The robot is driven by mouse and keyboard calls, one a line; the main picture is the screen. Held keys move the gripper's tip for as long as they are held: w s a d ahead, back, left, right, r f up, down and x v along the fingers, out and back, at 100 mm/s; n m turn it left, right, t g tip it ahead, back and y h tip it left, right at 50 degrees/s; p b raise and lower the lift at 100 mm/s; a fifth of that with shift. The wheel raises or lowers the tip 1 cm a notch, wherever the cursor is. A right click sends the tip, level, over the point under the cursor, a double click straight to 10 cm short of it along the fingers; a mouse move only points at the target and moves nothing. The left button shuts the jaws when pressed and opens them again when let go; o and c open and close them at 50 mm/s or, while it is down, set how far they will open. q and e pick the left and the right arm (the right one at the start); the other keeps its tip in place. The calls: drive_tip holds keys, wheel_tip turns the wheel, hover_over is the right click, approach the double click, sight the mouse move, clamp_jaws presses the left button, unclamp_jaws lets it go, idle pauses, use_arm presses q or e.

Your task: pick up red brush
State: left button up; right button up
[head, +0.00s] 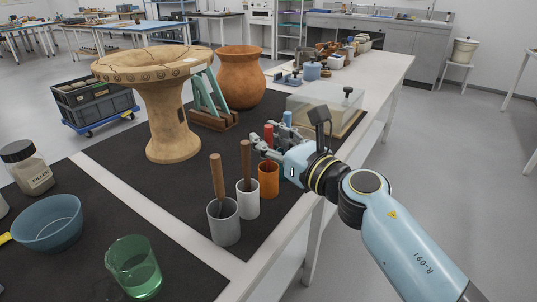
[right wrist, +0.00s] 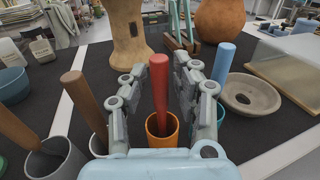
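The red brush (right wrist: 159,92) stands handle up in an orange cup (right wrist: 161,130); its lower end is hidden inside the cup. In the head view the red handle (head: 268,136) shows above my right gripper (head: 264,148), over the orange cup (head: 268,180). In the right wrist view my right gripper (right wrist: 159,80) is open, with one finger on each side of the red handle and a gap visible on both sides. My left gripper is not in view.
Brown-handled brushes stand in a white cup (head: 248,200) and a grey cup (head: 224,222) nearby. A blue handle (right wrist: 223,65) stands on the other side. A grey ring-shaped dish (right wrist: 250,95), a pedestal vessel (head: 170,110) and a clear-covered box (head: 325,103) are close.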

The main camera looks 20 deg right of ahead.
clamp_jaws()
idle(0.3)
wheel_tip(320, 180, up, 10)
drive_tip(key=p, duration=0.6)
drive_tip(key=shift+p, duration=0.35)
